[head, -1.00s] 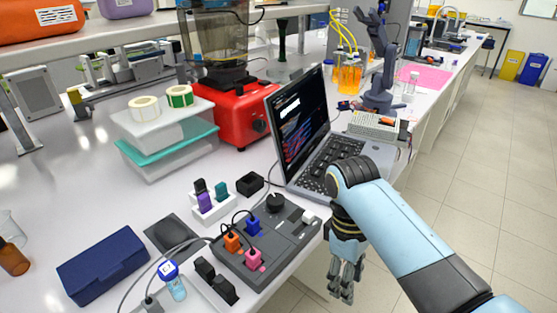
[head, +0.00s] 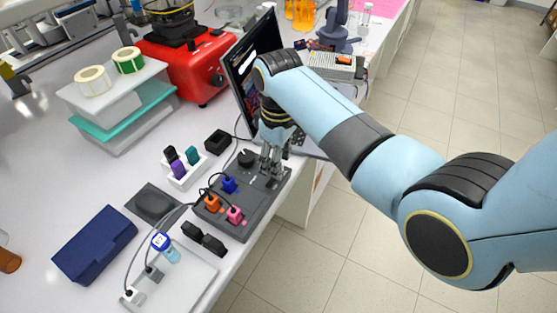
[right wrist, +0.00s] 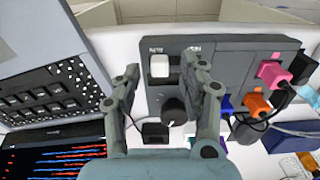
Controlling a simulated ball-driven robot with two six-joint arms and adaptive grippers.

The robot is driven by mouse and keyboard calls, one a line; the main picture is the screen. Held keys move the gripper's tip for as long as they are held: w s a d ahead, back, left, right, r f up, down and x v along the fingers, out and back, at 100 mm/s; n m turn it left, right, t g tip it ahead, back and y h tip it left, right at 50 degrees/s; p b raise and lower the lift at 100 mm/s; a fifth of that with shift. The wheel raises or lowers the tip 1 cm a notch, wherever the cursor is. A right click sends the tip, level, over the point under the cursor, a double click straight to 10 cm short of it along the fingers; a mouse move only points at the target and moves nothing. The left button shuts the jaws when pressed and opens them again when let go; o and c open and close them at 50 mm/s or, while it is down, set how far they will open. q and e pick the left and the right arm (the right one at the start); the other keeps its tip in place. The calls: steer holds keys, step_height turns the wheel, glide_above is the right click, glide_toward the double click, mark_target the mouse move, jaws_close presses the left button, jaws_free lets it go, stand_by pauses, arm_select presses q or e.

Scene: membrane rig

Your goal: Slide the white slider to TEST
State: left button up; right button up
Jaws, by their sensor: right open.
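The white slider (right wrist: 160,66) sits in a recessed panel at one end of the dark grey control box (right wrist: 226,62). Small labels lie beside the slot, too blurred to read surely. In the head view the control box (head: 239,216) is on the bench's front edge, and my gripper hides the slider. My right gripper (head: 271,170) points down over that end of the box. In the right wrist view its open fingers (right wrist: 161,64) show on either side of the slider, apart from it in the picture. I cannot tell their height above the panel. My left gripper is not in view.
A black knob (right wrist: 174,110) stands on the box near the slider. Blue, orange (head: 211,203) and pink plugs with cables occupy the rest of it. The laptop (head: 250,70) is close behind my right gripper. Floor (head: 330,240) lies beyond the bench edge.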

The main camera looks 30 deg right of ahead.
steer(key=shift+w+f, duration=0.1)
steer(key=shift+f, duration=0.65)
jaws_close()
